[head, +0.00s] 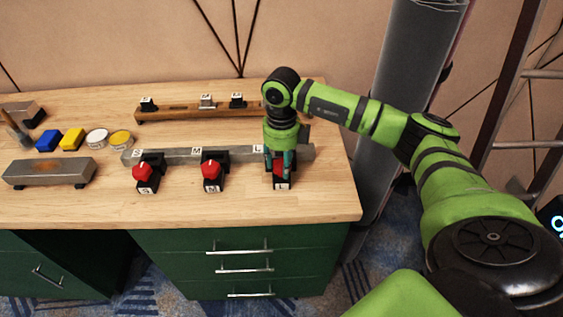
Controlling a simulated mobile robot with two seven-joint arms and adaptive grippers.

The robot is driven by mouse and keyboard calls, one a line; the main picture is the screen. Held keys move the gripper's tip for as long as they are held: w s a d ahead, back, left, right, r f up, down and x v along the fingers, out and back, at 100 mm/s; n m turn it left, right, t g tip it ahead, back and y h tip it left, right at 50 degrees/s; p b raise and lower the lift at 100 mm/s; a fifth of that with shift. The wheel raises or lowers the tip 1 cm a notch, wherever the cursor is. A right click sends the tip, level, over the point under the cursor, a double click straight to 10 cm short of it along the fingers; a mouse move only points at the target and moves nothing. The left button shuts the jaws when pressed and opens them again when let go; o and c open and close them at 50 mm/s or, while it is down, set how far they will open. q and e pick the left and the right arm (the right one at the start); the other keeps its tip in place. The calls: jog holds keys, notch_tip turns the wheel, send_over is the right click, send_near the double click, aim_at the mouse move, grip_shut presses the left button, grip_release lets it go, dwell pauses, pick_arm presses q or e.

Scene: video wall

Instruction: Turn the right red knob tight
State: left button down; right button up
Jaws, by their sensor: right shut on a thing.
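The right red knob (281,171) is the one on the block labelled L, on the right of a row of knobs on the wooden workbench. My right gripper (281,160) points down over it and is shut on it, hiding much of the knob. The middle red knob (211,169) sits on a black block labelled M. The left red knob (144,170) sits on a black block on the left. My left gripper is not in view.
A long grey bar (180,154) with labels runs behind the knobs. A wooden rail (180,112) with small black and grey pieces lies further back. Sharpening stone (48,172), coloured blocks and tins stand at the left. The workbench (250,212) is clear in front.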

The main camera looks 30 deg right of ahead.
aim_at(281, 164)
jog(key=shift+f+m, duration=0.1)
jog(key=shift+m, duration=1)
jog(key=o, duration=1.1)
jog(key=shift+r, duration=0.2)
notch_tip(281, 164, up, 12)
jog(key=shift+f, duration=0.15)
